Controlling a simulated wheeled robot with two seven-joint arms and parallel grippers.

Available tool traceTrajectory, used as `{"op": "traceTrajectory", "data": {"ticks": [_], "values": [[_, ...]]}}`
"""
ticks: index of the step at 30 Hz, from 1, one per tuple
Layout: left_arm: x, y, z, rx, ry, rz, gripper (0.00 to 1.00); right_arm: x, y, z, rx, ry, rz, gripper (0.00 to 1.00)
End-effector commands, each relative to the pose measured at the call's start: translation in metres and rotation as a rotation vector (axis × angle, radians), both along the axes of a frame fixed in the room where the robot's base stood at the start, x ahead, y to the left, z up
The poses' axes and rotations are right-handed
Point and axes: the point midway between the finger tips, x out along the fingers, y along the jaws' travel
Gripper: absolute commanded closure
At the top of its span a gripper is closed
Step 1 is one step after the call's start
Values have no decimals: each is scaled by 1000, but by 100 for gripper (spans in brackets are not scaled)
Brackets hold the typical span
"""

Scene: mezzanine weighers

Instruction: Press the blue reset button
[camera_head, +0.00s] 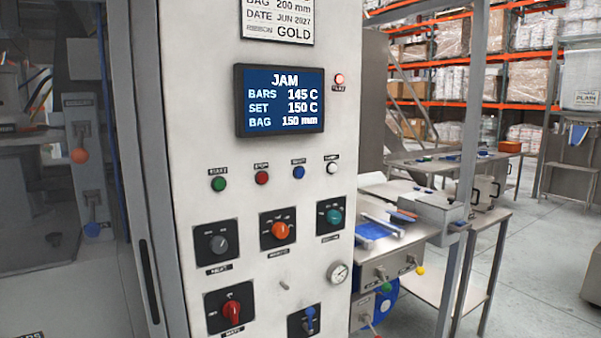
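The blue button (299,172) is a small round push button on the white control panel (190,120). It is third in a row, with a green button (218,184) and a red button (262,178) to its left and a white button (332,167) to its right. The small label above it is too small to read surely. A screen (281,100) above the row shows JAM, bars 145 C, set 150 C and bag 150 mm. A red lamp (339,79) beside the screen looks lit. Neither of my grippers is in view.
Below the buttons are a grey knob (219,245), an orange knob (280,231), a teal knob (334,216), a red switch (232,311), a blue lever (310,318) and a gauge (340,272). A metal bench (390,262) stands right of the panel. Open floor (545,255) lies at the right.

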Motion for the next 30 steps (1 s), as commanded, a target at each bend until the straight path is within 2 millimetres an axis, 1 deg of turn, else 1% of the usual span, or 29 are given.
{"op": "traceTrajectory", "data": {"ticks": [10,11,27,28,30], "values": [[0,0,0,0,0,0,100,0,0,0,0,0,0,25],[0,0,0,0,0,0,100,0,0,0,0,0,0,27],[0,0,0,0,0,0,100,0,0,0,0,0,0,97],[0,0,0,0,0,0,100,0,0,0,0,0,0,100],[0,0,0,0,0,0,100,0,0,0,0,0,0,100]]}}
